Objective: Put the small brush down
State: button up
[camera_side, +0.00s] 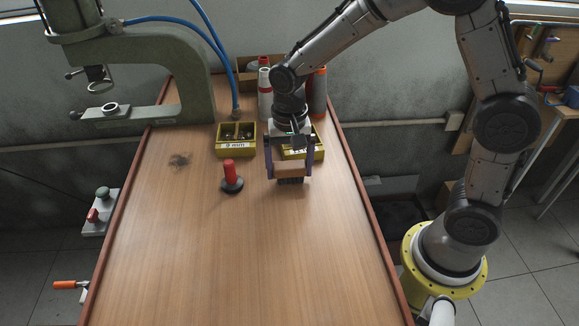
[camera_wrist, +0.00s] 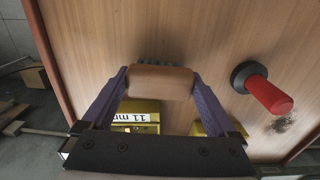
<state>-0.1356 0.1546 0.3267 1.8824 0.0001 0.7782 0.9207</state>
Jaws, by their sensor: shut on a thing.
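The small brush (camera_side: 291,171) has a wooden block and dark bristles pointing down. My gripper (camera_side: 289,172) is shut on its wooden block, one purple finger on each side. In the side view the brush is upright, low over the table (camera_side: 230,270), in front of the right yellow bin. I cannot tell whether its bristles touch the tabletop. In the wrist view the block (camera_wrist: 160,82) sits between the fingertips, with the bristles showing just beyond it.
A red-handled tool with a round black base (camera_side: 231,178) stands left of the brush. Yellow bins (camera_side: 236,147) (camera_side: 316,153) with labels stand behind. Bottles (camera_side: 265,95) stand at the back. A green press (camera_side: 180,90) is at the back left. The front of the table is clear.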

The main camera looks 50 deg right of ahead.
aim_at(289, 164)
jog(key=shift+f, duration=0.25)
jog(key=o, duration=1.2)
jog(key=shift+r, duration=0.1)
notch_tip(289, 164, up, 12)
jog(key=s+d+r+n+t, duration=0.1)
jog(key=s+n+t, duration=0.1)
jog(key=s, duration=0.4)
jog(key=s+d+r+n+t, duration=0.1)
jog(key=s+d+n, duration=0.1)
jog(key=s+n, duration=0.2)
jog(key=s+d+r+n+t, duration=0.1)
jog(key=s+d+n+t, duration=0.1)
jog(key=s, duration=0.7)
jog(key=shift+s+n+t, duration=0.3)
jog(key=shift+n, duration=0.2)
